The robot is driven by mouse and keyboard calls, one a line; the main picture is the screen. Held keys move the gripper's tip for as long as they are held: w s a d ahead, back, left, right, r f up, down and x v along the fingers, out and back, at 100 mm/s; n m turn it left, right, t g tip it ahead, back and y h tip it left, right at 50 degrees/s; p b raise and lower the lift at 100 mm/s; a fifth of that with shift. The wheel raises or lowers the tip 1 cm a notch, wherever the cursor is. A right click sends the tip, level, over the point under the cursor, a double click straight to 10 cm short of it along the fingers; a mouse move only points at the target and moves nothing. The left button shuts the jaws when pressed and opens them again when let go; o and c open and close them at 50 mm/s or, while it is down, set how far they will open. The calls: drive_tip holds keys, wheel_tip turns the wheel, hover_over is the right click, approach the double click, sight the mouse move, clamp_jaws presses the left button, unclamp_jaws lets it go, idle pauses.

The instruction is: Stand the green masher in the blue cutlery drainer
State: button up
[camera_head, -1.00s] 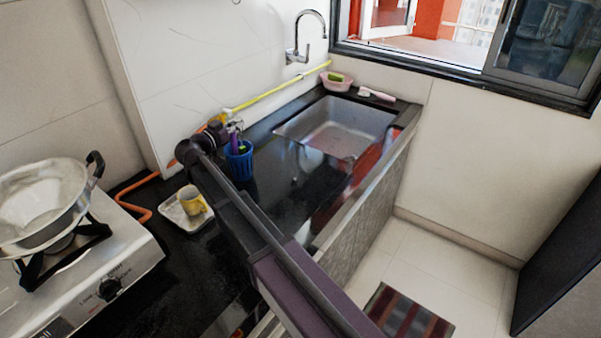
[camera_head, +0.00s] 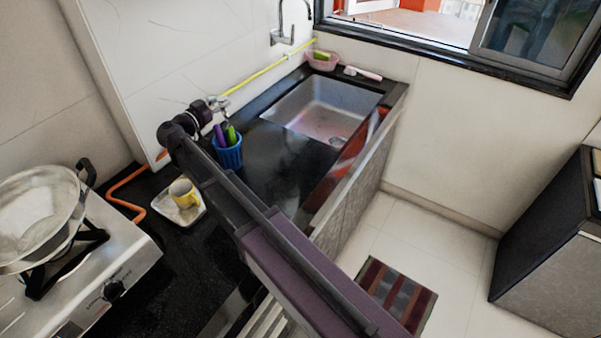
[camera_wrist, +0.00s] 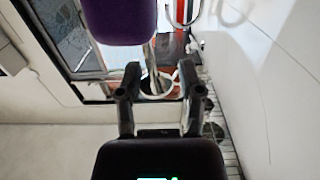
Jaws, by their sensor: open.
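The blue cutlery drainer (camera_head: 229,157) stands on the black counter behind my arm in the head view. A green handle-like thing (camera_head: 231,134) and a purple one (camera_head: 220,136) stand up out of it; whether the green one is the masher I cannot tell, as its lower part is hidden inside. My gripper (camera_head: 220,103) is above the drainer, near the tiled wall, apart from the handles. In the wrist view its two fingers (camera_wrist: 158,85) are spread with no held thing visible between them. A large purple rounded thing (camera_wrist: 120,20) fills the top of that view.
A yellow cup (camera_head: 182,193) stands on a white tray (camera_head: 187,212) by the stove, which bears a metal pan (camera_head: 38,215). The sink (camera_head: 325,108), the tap (camera_head: 284,38) and a pink bowl (camera_head: 322,62) lie beyond. Counter between drainer and sink is clear.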

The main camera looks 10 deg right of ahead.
drive_tip(key=shift+r+p, duration=3.05)
drive_tip(key=shift+r, duration=0.35)
drive_tip(key=s+d+f+g+y+b, duration=0.2)
drive_tip(key=s+d+f+g+y, duration=0.1)
drive_tip(key=s+d+f, duration=0.3)
drive_tip(key=s+d+f+g+y+b, duration=0.1)
drive_tip(key=s+d+f+g+y, duration=0.2)
drive_tip(key=s+d+f, duration=0.3)
drive_tip(key=s+d+f+g+y+b, duration=0.2)
drive_tip(key=s+d+f+g+y, duration=0.2)
drive_tip(key=d+f, duration=0.4)
drive_tip(key=shift+s+d+f+m+b, duration=0.15)
drive_tip(key=shift+s+f, duration=0.15)
drive_tip(key=shift+f, duration=0.25)
drive_tip(key=shift+s+a+f+m+b, duration=0.1)
drive_tip(key=shift+s+f, duration=0.2)
drive_tip(key=shift+f, duration=0.2)
drive_tip(key=shift+s+d+f+m+b, duration=0.15)
drive_tip(key=shift+s+f, duration=0.15)
drive_tip(key=shift+f, duration=0.25)
drive_tip(key=shift+s+f+g+y, duration=0.2)
drive_tip(key=shift+s+g+y, duration=0.05)
drive_tip(key=shift+s, duration=0.2)
drive_tip(key=shift+s+f+g+y, duration=0.2)
drive_tip(key=shift+s+g+y, duration=0.05)
drive_tip(key=shift+s, duration=0.2)
drive_tip(key=shift+s, duration=0.1)
